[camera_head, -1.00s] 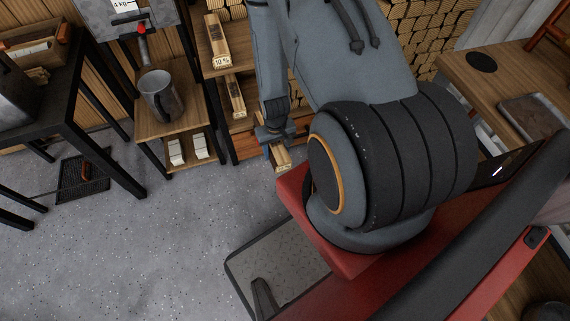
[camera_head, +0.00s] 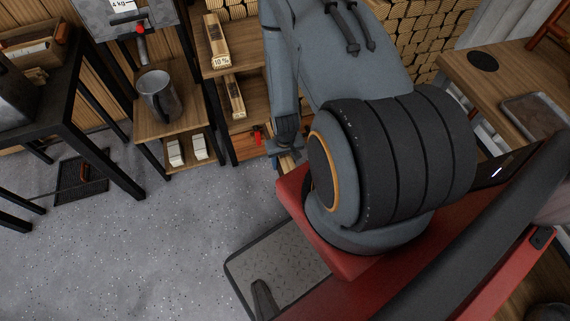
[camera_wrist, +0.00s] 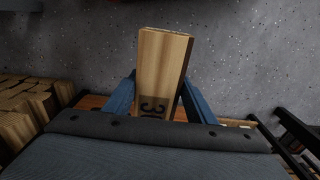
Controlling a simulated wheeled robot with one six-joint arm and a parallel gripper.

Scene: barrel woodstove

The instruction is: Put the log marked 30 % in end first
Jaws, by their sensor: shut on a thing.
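My gripper (camera_wrist: 158,98) is shut on a pale wooden log (camera_wrist: 162,60) in the wrist view. The log is squared, and dark figures that look like "30" show near the gripper's base, partly cut off. Its far end sticks out beyond the blue fingers over the grey floor. In the head view my gripper (camera_head: 286,152) is partly hidden behind my own arm, beside the red base edge, and only a sliver of the log shows there. Another log (camera_head: 217,42), marked 10 %, lies on the upper shelf. The stove cannot be made out.
A wooden shelf unit (camera_head: 240,122) holds a further log (camera_head: 235,97) on a lower board. Stacked firewood (camera_wrist: 28,105) is at left in the wrist view. The floor (camera_head: 150,240) at left front is open.

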